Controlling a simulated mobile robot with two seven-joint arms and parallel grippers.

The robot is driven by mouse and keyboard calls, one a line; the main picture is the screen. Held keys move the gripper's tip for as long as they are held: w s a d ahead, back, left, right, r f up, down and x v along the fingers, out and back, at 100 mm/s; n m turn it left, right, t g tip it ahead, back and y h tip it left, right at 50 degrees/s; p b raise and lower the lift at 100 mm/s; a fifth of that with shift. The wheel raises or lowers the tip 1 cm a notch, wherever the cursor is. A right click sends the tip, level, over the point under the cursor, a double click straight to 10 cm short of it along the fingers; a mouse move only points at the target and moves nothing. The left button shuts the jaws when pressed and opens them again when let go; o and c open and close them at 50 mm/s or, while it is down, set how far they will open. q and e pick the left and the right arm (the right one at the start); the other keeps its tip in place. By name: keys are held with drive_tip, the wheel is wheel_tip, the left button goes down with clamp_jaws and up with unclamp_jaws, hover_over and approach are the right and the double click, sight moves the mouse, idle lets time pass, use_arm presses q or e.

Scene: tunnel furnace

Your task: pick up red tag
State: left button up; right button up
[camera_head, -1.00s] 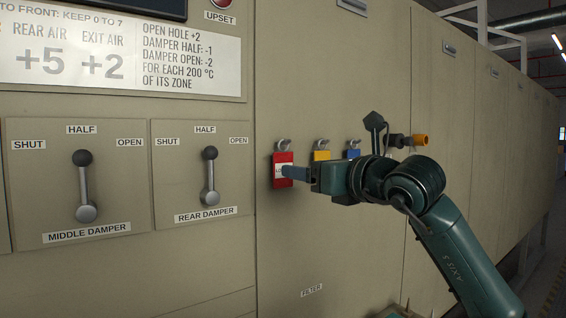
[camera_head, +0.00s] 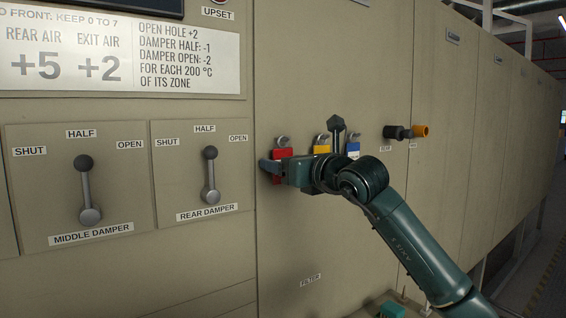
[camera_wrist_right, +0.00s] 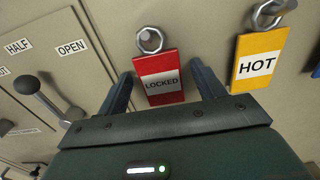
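The red tag (camera_head: 282,152) hangs from a hook on the furnace panel. In the right wrist view the red tag (camera_wrist_right: 160,78) reads LOCKED and hangs on a metal ring hook (camera_wrist_right: 150,40). My right gripper (camera_head: 268,164) is at the tag and hides its lower part in the head view. In the right wrist view my right gripper (camera_wrist_right: 160,82) is open, with one finger on each side of the tag; a gap shows on both sides. My left gripper is not in view.
A yellow tag (camera_head: 321,149) reading HOT in the wrist view (camera_wrist_right: 257,62) hangs close to the right, then a blue tag (camera_head: 353,149). Black and orange plugs (camera_head: 405,132) stick out farther right. The rear damper lever (camera_head: 210,175) stands to the left.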

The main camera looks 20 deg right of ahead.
drive_tip(key=c, duration=1)
drive_tip(key=shift+o, duration=0.2)
drive_tip(key=shift+d+r, duration=0.1)
